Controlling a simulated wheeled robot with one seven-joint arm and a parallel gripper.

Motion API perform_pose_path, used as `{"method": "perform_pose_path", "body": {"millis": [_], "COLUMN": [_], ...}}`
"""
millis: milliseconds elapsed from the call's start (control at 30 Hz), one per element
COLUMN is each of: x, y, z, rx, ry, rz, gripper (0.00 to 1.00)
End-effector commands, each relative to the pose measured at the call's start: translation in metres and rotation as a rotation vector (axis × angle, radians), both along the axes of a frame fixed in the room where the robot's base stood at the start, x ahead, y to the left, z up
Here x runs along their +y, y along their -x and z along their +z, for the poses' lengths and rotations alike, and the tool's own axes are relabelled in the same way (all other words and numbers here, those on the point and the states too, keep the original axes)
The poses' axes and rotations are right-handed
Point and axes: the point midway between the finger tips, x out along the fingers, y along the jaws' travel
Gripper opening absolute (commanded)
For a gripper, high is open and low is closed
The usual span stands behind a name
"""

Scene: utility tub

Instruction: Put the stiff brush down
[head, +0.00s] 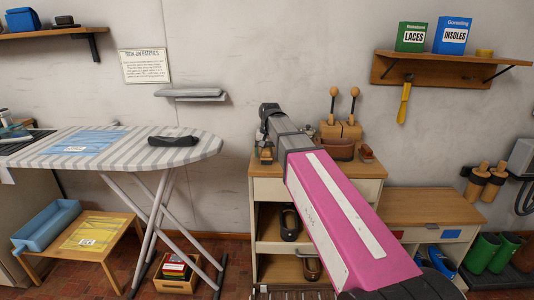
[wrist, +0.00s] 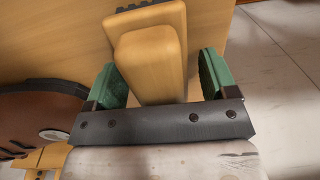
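The stiff brush (wrist: 150,60) is a pale wooden block with a narrower raised grip and dark bristles along its far edge. In the wrist view it is at the top centre, over a wooden surface (wrist: 60,40). My gripper (wrist: 163,78) is open, with one green finger on each side of the brush's grip. A gap shows between the grip and each finger. In the head view my gripper (head: 265,152) is over the left end of the wooden cabinet top (head: 372,168). The brush is hard to make out there. Whether its underside rests fully on the surface is hidden.
A brown leather shoe (wrist: 35,125) is left of my gripper in the wrist view. Wooden blocks with round-knobbed handles (head: 340,128) stand at the back of the cabinet. A striped ironing board (head: 130,150) is to the left. A lower bench (head: 430,207) is to the right.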

Motion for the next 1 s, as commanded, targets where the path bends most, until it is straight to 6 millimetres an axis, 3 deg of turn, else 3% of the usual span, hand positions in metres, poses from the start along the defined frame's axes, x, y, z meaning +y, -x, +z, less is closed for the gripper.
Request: {"method": "perform_pose_path", "body": {"millis": [367, 1000], "x": [0.0, -0.006], "y": [0.0, 0.001], "z": [0.008, 0.106], "rx": [-0.002, -0.002], "ry": [0.0, -0.001], "rz": [0.0, 0.0], "gripper": [0.79, 0.79]}}
